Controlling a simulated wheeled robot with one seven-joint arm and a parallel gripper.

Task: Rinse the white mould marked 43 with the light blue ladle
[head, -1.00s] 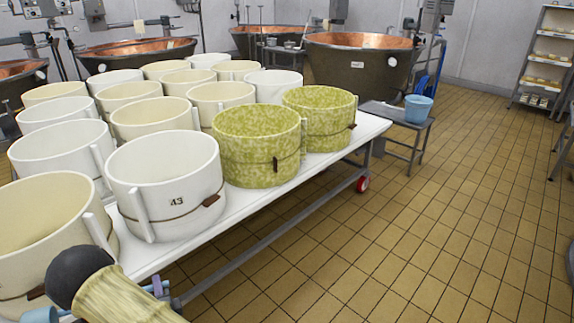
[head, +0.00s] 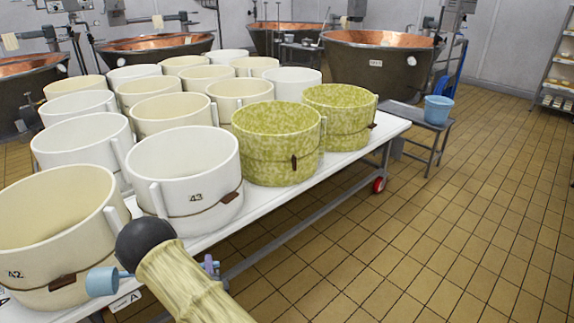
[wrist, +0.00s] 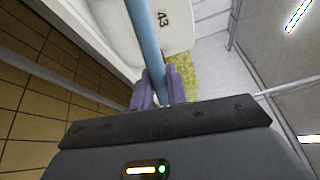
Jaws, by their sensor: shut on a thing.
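The white mould marked 43 (head: 182,172) stands upright on the white table, with a brown cord around it. It also shows in part in the wrist view (wrist: 180,30). The light blue ladle (head: 102,281) shows its cup in the head view, at the lower left in front of the moulds. Its handle (wrist: 147,45) runs up between my purple fingers in the wrist view. My gripper (wrist: 160,88) is shut on that handle. In the head view my arm hides most of the gripper and handle. I cannot see into the ladle's cup.
A cream mould marked 42 (head: 55,225) stands left of the white one, and a mottled green mould (head: 272,145) right of it. Several other moulds fill the white table (head: 268,207). A light blue bucket (head: 437,110) stands on a small grey stand. The tiled floor at right is clear.

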